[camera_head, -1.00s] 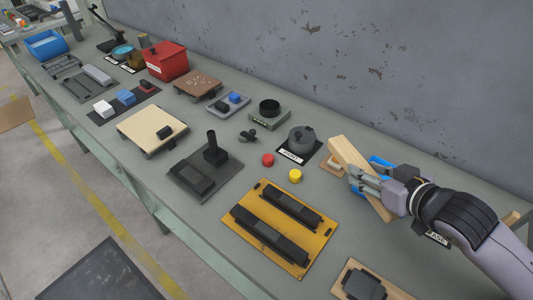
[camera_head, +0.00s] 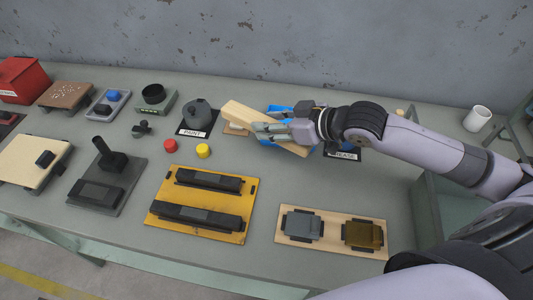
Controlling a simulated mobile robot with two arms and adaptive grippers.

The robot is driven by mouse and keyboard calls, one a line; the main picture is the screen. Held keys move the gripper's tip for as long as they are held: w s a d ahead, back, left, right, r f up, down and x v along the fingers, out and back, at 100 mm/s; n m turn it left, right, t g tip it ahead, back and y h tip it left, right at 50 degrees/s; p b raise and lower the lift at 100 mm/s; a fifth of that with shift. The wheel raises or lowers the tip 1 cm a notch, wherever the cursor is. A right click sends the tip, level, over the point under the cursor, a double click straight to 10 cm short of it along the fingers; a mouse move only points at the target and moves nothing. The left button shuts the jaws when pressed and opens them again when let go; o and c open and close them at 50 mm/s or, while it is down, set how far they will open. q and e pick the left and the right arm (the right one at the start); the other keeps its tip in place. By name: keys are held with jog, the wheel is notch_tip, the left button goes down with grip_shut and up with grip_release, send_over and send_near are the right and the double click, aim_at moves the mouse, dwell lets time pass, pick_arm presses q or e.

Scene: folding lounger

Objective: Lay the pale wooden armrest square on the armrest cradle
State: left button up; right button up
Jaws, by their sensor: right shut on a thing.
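The pale wooden armrest (camera_head: 250,116) is a long block near the back of the bench, right of the pot labelled PAINT. My right gripper (camera_head: 272,132) is shut across the armrest, which lies slantwise in the view. Whether it touches what is beneath is hard to tell. No part is labelled as the armrest cradle. A yellow plate (camera_head: 165,205) with two long black holders stands in front and to the left, its holders empty. A pale board (camera_head: 333,243) with a grey block and a brass-coloured block lies nearer the front edge. My left gripper is out of view.
A blue item (camera_head: 280,109) is partly hidden behind my right gripper. The PAINT pot (camera_head: 198,116), red button (camera_head: 170,146) and yellow button (camera_head: 203,151) lie left of it. A white cup (camera_head: 477,118) stands far right. Bench between gripper and pale board is clear.

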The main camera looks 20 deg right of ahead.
aim_at(270, 164)
notch_tip(270, 164, down, 12)
jog(key=shift+f, duration=0.1)
dwell(0.5)
jog(key=o, duration=0.8)
jog(key=shift+f, duration=0.2)
jog(key=o, duration=0.5)
jog(key=shift+c, duration=0.2)
jog(key=shift+r, duration=0.1)
